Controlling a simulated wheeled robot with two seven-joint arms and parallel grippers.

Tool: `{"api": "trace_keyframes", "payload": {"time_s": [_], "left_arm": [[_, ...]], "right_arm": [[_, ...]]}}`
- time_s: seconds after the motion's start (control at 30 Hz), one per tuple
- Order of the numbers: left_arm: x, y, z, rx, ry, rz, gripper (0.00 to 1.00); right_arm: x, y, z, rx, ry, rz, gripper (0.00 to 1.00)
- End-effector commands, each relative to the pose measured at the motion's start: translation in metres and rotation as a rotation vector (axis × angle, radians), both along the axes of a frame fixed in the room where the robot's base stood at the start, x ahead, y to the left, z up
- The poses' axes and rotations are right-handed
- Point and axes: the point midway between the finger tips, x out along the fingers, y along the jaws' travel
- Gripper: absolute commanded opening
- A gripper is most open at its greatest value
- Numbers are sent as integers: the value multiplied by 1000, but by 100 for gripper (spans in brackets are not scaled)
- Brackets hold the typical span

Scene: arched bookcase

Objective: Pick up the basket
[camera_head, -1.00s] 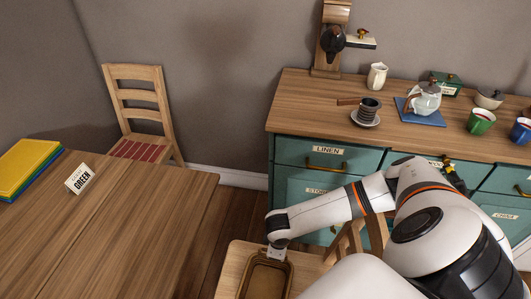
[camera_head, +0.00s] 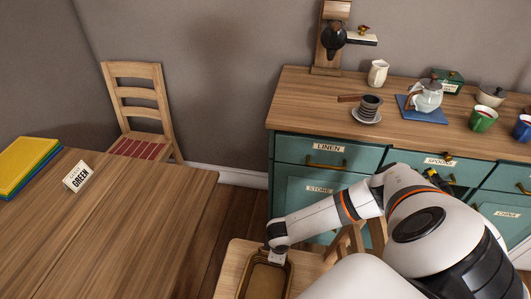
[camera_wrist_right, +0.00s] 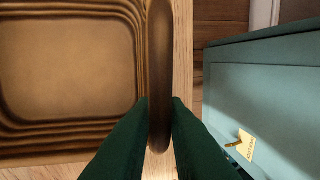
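The basket (camera_head: 265,281) is a brown, shallow, rounded-rectangle container with stepped inner walls. It rests on a light wooden surface at the bottom of the head view, partly cut off by the frame. It fills the left of the right wrist view (camera_wrist_right: 65,60), and its inside looks empty. A brown bar-like handle (camera_wrist_right: 160,60) runs along its right side there. My right gripper (camera_head: 277,256) is at the basket's far edge. In the wrist view its dark fingers (camera_wrist_right: 160,112) press against both sides of the handle. My left gripper is not in view.
The light wooden surface (camera_head: 234,262) borders the basket, and a wooden chair (camera_head: 345,243) stands beside it. A teal cabinet (camera_head: 300,190) with crockery on top is behind. A wooden table (camera_head: 110,225) is at left, with floor between.

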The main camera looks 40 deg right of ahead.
Motion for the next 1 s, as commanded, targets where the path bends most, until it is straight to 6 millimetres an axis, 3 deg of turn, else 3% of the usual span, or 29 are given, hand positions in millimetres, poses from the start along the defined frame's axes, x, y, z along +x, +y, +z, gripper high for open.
{"api": "trace_keyframes", "payload": {"time_s": [0.07, 0.47, 1.0], "left_arm": [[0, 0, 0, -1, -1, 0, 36], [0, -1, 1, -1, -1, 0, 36], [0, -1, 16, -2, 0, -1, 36]], "right_arm": [[0, 0, 0, 0, 0, 0, 0], [0, 0, 3, 0, 0, 0, 0], [0, 0, 93, 1, -1, 0, 0]]}}
